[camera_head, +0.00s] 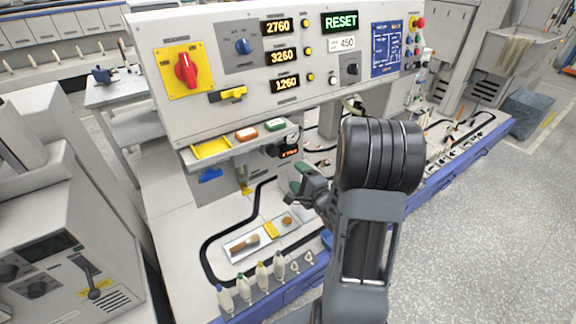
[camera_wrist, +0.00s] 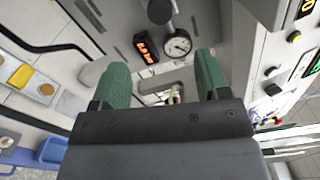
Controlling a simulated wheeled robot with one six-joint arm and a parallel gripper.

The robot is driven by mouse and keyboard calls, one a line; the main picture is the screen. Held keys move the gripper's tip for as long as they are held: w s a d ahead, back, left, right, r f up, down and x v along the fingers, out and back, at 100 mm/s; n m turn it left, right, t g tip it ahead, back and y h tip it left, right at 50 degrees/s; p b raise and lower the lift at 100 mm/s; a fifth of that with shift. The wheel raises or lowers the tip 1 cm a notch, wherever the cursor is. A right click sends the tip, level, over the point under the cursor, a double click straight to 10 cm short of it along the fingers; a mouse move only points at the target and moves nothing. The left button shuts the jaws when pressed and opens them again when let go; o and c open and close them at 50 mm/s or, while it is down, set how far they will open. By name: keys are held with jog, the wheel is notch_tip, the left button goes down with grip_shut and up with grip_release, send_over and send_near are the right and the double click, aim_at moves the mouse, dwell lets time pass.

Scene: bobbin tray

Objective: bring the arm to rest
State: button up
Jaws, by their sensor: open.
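My gripper (camera_head: 303,182) is at the middle of the head view, left of my black and grey arm, which rises bent in front of the machine. In the wrist view my gripper (camera_wrist: 160,72) has two green ribbed fingers spread apart with nothing held between them. Beyond them are a round dial gauge (camera_wrist: 178,44) and an orange-lit display (camera_wrist: 146,48). In the head view the gripper hangs over the white work deck, below the control panel (camera_head: 240,115); my arm hides part of the deck behind it.
The panel shows RESET (camera_head: 341,22) and a red knob (camera_head: 186,68). The speckled floor (camera_head: 490,240) at right is clear.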

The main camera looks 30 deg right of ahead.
jog(key=s+d+f+n+g+h, duration=0.35)
jog(key=f+n+g, duration=0.2)
jog(key=f, duration=0.25)
jog(key=s+n+g+h, duration=0.2)
jog(key=s+n+g, duration=0.25)
jog(key=g, duration=0.25)
jog(key=s+a+r+n+g+y+p, duration=0.1)
jog(key=s+a+r+n, duration=0.3)
jog(key=a+r, duration=0.4)
jog(key=s+a+r+n+y+p, duration=0.2)
jog(key=s+a+r+n, duration=0.2)
jog(key=a+r, duration=0.5)
jog(key=shift+a+n+g, duration=0.25)
jog(key=shift+n+g, duration=0.1)
jog(key=shift+n, duration=0.35)
dwell(4.1)
